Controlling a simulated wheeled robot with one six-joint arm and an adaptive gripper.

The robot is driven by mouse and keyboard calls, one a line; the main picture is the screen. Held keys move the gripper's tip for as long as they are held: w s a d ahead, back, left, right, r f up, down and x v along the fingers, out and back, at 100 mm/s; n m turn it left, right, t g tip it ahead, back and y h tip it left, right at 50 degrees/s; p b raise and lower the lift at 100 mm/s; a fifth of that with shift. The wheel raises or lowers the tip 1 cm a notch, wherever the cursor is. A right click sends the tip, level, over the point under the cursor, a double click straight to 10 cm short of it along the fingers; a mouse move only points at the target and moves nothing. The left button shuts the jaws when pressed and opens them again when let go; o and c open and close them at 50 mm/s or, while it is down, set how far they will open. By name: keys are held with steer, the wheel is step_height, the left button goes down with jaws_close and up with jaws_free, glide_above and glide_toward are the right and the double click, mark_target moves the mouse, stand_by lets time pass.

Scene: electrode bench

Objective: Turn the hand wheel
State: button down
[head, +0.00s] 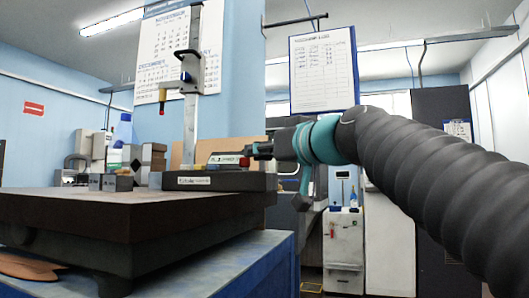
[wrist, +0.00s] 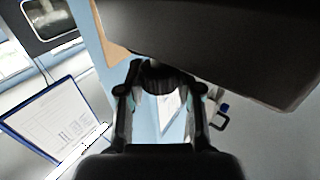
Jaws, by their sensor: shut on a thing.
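My gripper (head: 254,152) reaches in from the right in the head view, at the right end of the gauge stand's base. In the wrist view my gripper (wrist: 158,92) has its two fingers on either side of a dark, ridged round part, which I take to be the hand wheel (wrist: 155,76). The fingers are shut on it and cover its sides. In the head view the wheel is too small and too hidden by the fingertips to make out clearly.
The gauge stand's black base (head: 220,181) lies on a dark surface plate (head: 120,204), with an upright column (head: 191,115) rising from it. A small block with a red end (head: 229,161) sits on the base beside my fingertips. Metal blocks (head: 110,182) stand at left.

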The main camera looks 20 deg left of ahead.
steer(key=shift+m+t+h, duration=0.3)
steer(key=shift+t, duration=0.1)
steer(key=c, duration=0.7)
jaws_free()
steer(key=shift+c, duration=0.2)
steer(key=v, duration=1.2)
